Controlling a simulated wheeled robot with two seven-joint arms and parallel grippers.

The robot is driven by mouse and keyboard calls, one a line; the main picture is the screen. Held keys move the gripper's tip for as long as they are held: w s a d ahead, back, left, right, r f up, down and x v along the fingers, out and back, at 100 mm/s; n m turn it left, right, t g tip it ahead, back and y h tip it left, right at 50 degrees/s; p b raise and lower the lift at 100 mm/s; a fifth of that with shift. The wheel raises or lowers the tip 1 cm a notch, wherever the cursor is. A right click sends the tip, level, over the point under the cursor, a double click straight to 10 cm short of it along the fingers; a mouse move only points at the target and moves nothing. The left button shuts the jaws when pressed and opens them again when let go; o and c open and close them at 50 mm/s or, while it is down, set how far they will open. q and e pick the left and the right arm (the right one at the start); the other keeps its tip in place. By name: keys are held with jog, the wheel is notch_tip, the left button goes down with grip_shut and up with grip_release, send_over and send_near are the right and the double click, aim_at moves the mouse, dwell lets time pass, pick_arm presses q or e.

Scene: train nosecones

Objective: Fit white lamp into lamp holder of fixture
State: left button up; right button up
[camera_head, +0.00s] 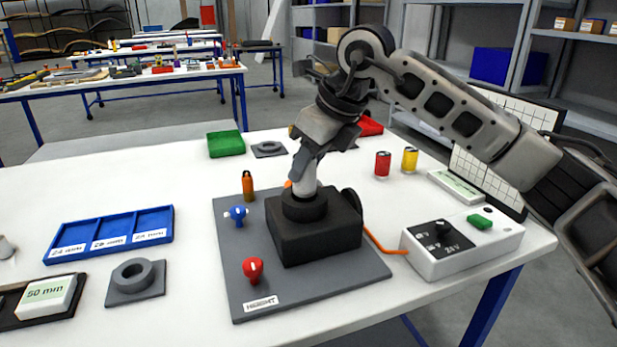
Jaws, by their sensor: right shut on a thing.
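The fixture is a grey base plate (235,290) with a black block on it. The black lamp holder (304,206) is the round collar on top of the block. My right gripper (306,170) points down over the holder and is shut on the white lamp (304,184). The lamp looks upright, with its lower end at or inside the collar. I cannot tell how deep it sits, and the fingers hide its upper part. My left gripper is not in view.
The plate carries a blue knob (237,214), a red knob (253,269) and an orange cylinder (247,185). A white control box (461,245) stands right, joined by an orange cable. A blue tray (110,236) and a grey ring part (135,280) lie left. Red and yellow cans stand behind.

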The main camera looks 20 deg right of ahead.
aim_at(308, 179)
notch_tip(308, 179, down, 3)
jog(key=shift+w+d+f, duration=0.1)
jog(key=shift+w+f, duration=0.05)
jog(key=shift+f, duration=0.05)
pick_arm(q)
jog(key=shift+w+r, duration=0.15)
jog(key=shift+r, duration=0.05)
